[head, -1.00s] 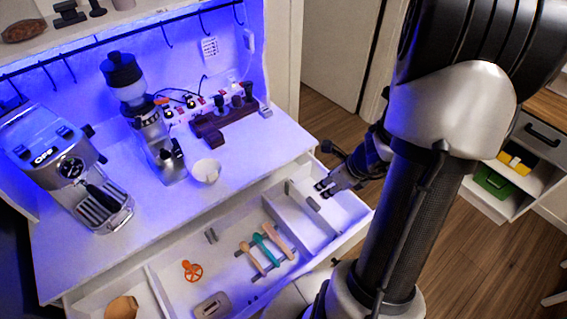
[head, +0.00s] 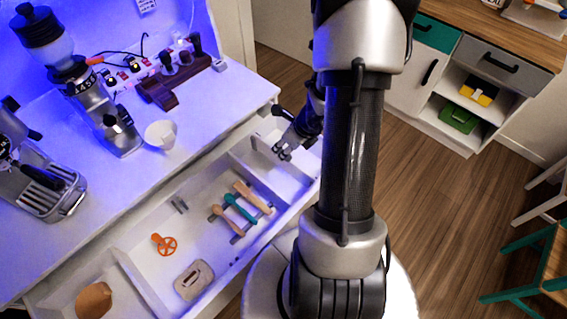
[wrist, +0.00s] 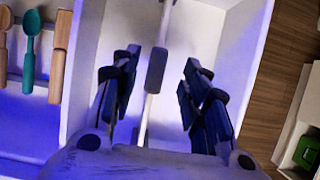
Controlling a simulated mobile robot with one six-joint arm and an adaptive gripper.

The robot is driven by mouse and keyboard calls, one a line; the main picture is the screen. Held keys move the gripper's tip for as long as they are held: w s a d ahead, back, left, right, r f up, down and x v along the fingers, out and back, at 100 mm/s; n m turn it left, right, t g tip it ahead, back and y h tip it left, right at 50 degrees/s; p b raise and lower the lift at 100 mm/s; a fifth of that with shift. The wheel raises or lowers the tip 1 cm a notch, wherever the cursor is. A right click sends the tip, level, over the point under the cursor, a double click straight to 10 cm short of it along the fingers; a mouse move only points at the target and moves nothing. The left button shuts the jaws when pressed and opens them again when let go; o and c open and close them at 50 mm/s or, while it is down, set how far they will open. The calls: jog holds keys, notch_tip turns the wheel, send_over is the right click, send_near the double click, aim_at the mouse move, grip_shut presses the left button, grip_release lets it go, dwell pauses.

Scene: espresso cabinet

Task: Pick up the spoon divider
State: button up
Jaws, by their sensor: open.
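My gripper (head: 283,152) is over the right compartment of the open drawer. In the wrist view my gripper (wrist: 170,85) is open, with one finger on each side of a thin white bar carrying a dark grey block (wrist: 156,70). This bar looks like the spoon divider; I cannot tell whether the fingers touch it. Its lower end is hidden by the gripper. Left of it lie a teal spoon (head: 238,208) and two wooden-handled tools (head: 252,197), in the drawer's middle compartment. They also show at the left of the wrist view.
The white drawer walls (wrist: 247,60) stand close around the gripper. An orange tool (head: 164,244) and a beige plate (head: 194,280) lie in the drawer. The counter above holds a white cup (head: 160,134), a grinder (head: 105,115) and an espresso machine (head: 40,185).

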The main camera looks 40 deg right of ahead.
aim_at(283, 161)
jog(key=f, duration=0.1)
jog(key=f+b, duration=0.2)
jog(key=f, duration=0.1)
jog(key=shift+w+a, duration=0.2)
jog(key=shift+w, duration=0.15)
jog(key=shift+w+f, duration=0.15)
jog(key=shift+f, duration=0.05)
grip_shut()
